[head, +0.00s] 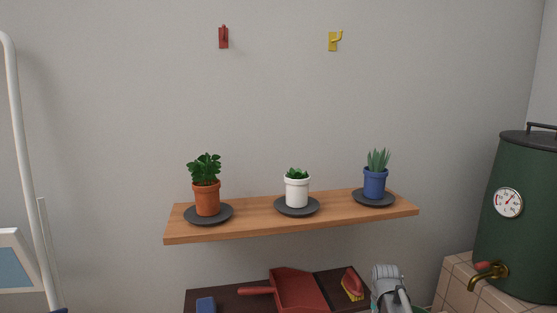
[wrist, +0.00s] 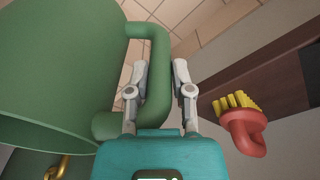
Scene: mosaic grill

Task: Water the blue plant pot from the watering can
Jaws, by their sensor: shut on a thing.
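The blue plant pot (head: 374,183) with a spiky plant stands upright on a dark saucer at the right end of the wooden wall shelf. The green watering can (wrist: 60,65) fills the left of the wrist view. My gripper (wrist: 161,70) is shut on its green handle, with one finger on each side. In the head view, my arm end (head: 388,283) is at the bottom right, below the shelf and the blue pot. Only a sliver of the can (head: 419,309) shows there. Its spout is not visible in either view.
A terracotta pot (head: 207,199) and a white pot (head: 297,190) share the shelf (head: 250,226). Below are a red dustpan (head: 297,290) and a red brush (head: 352,284). A dark green urn (head: 530,220) with a brass tap stands right. Hooks hang above the shelf.

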